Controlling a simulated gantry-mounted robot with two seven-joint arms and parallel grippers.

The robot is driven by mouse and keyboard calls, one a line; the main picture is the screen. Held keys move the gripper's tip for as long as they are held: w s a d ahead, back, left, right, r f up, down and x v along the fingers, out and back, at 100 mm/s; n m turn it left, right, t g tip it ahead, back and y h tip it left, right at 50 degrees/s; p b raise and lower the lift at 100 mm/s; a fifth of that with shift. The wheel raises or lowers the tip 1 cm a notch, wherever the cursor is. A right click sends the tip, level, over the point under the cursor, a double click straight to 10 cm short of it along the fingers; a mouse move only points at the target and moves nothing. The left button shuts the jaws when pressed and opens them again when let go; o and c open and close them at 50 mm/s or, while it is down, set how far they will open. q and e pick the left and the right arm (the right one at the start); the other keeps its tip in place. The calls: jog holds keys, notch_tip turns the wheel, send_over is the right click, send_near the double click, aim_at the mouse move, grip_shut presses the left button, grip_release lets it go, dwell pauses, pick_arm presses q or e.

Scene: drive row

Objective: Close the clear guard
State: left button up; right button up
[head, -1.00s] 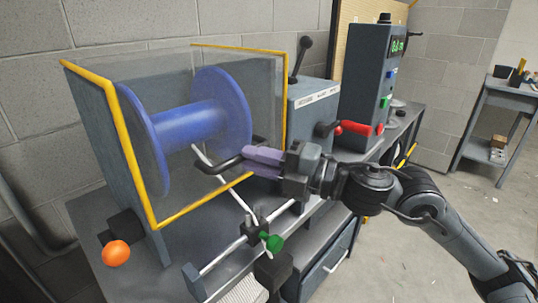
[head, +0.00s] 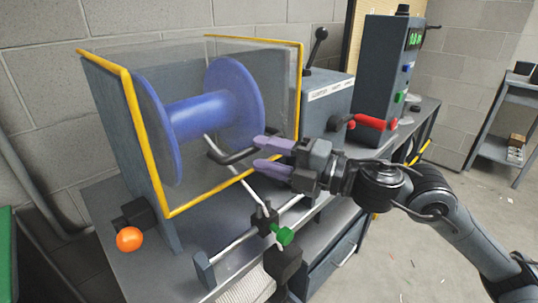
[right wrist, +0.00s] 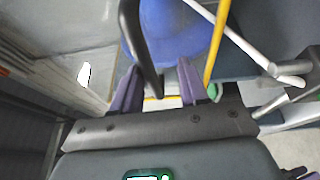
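The clear guard (head: 168,212) has yellow edging and stands across the front of the blue spool (head: 200,115). A black bar handle (head: 222,158) sticks out from its front. My right gripper (head: 272,155) is at the right end of this handle, with its purple fingers spread apart. In the right wrist view the black handle (right wrist: 138,40) reaches between the two fingers (right wrist: 158,85), with gaps visible beside it. The spool (right wrist: 175,25) shows behind it. My left gripper is not in view.
Below the guard are a rail (head: 235,243) with a green knob (head: 284,235) and an orange ball knob (head: 129,239). To the right stand a grey box with a black lever (head: 318,45), a red handle (head: 369,122) and a control cabinet (head: 385,60). Floor at right is open.

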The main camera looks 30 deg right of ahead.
jog(key=shift+s, duration=0.15)
jog(key=b+v, duration=0.1)
jog(key=v, duration=0.9)
jog(key=shift+s+d, duration=0.15)
jog(key=shift+s, duration=0.05)
dwell(0.4)
dwell(0.4)
